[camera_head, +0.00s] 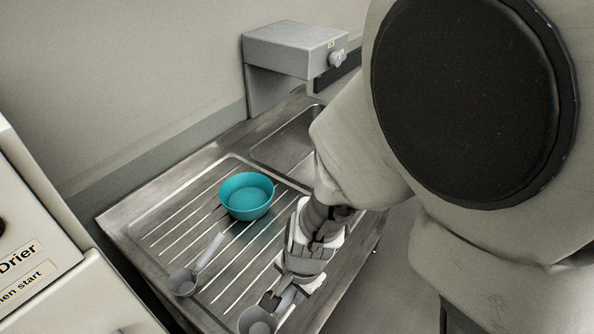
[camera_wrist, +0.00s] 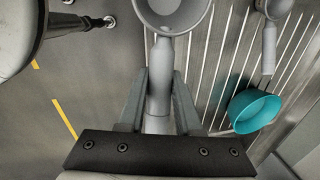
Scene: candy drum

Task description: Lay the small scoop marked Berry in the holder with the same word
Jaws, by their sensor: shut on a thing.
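My gripper (camera_head: 279,298) is shut on the handle of a grey scoop (camera_head: 257,322) at the front of the metal draining board. In the wrist view the handle (camera_wrist: 158,98) lies between the two fingers of my gripper (camera_wrist: 159,80), and the scoop's round cup (camera_wrist: 172,10) points away from me, cut by the top edge. I cannot tell how high it is above the board. A second grey scoop (camera_head: 184,282) lies on the board to the left; it also shows in the wrist view (camera_wrist: 269,45). No word is readable on either scoop. I cannot make out a marked holder.
A teal bowl (camera_head: 246,203) stands on the ribbed draining board (camera_head: 165,222), beyond my gripper. A grey box with a knob (camera_head: 296,50) is at the back wall. A white machine lettered "Drier" (camera_head: 30,262) stands at the left. Bare ribbed surface lies between scoop and bowl.

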